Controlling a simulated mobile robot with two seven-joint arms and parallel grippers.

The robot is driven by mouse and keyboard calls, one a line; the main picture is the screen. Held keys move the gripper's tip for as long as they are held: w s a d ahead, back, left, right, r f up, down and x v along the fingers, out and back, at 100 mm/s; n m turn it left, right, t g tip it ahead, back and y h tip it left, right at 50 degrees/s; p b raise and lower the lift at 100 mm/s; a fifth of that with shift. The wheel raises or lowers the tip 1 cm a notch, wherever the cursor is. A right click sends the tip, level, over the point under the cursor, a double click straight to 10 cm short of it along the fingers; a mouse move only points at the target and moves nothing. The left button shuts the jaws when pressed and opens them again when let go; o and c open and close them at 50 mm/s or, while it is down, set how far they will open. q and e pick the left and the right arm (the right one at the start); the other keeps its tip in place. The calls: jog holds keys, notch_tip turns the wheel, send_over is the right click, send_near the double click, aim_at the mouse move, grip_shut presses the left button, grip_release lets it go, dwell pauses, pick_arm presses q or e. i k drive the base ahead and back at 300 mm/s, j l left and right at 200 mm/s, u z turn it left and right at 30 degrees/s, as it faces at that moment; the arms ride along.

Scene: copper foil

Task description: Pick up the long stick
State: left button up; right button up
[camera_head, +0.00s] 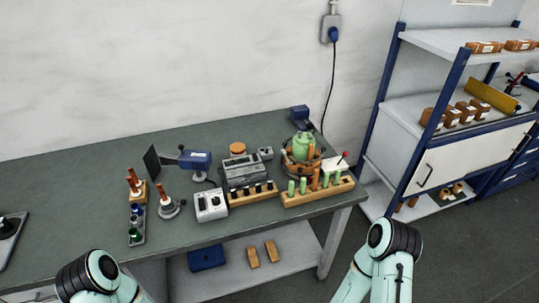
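I cannot tell for certain which thing is the long stick. A thin stick with a red tip (345,155) stands out at the right of the table group. Several short orange and green upright pieces stand in a wooden block (318,192) in front of a green and copper-coloured round device (301,152). Copper-coloured upright pieces (132,182) also stand in a small holder at the left. My two arms show only as pale green links with black joints at the bottom edge, left and right. Neither gripper shows.
A blue-framed shelf (380,95) stands at the right. A cable hangs from a wall socket (331,27).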

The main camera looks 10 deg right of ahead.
aim_at(311, 148)
jog(key=l+u, duration=0.25)
jog(key=u, duration=0.2)
jog(key=l+u, duration=0.25)
jog(key=u, duration=0.15)
jog(key=l+u, duration=0.25)
jog(key=u, duration=0.2)
jog(key=k+l+u, duration=0.2)
jog(key=l, duration=0.15)
jog(key=k+l+u, duration=0.1)
jog(key=l+u, duration=0.15)
jog(key=k+l+u, duration=0.2)
jog(key=l, duration=0.15)
